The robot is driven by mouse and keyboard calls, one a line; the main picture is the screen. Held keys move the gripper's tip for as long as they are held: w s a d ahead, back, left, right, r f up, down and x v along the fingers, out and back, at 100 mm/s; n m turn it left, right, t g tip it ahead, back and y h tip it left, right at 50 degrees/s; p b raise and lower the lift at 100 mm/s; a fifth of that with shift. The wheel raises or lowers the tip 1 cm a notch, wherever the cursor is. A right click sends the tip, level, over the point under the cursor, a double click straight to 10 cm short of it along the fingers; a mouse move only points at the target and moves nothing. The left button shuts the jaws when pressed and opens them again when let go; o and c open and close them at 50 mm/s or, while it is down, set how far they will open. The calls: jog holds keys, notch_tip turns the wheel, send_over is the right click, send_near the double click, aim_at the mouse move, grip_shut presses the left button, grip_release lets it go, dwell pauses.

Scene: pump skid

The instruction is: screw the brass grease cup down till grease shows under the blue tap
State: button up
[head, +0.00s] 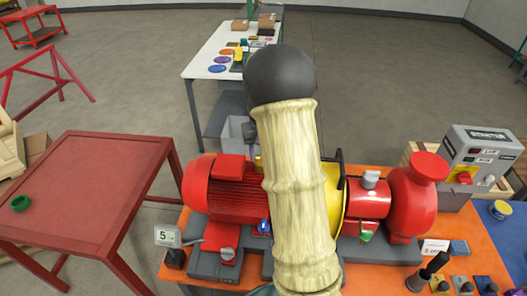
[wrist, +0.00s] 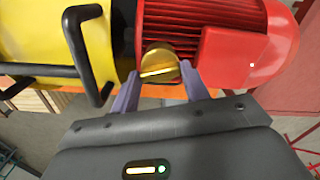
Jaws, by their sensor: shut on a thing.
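The brass grease cup (wrist: 160,64) sits against the red ribbed motor side in the wrist view, with a bright bar across its face. The two purple fingers of my gripper (wrist: 160,76) are on either side of it, shut on it. In the head view my arm hides most of the cup and gripper; only a bit of purple finger (head: 251,133) shows left of the arm. A small blue tap (head: 264,227) is low on the skid, just left of my arm. No grease can be made out under it.
The red motor (head: 225,190), yellow guard (head: 335,200) and red pump (head: 412,205) fill the orange bench. Black bar handles (wrist: 85,50) stand near my gripper. A green tap (head: 366,236), grey starter box (head: 480,160) and red table (head: 90,185) are around.

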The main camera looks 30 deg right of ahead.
jog(key=shift+m, duration=0.8)
jog(key=o, duration=1)
notch_tip(320, 180, up, 18)
jog(key=b, duration=0.3)
jog(key=shift+f, duration=0.25)
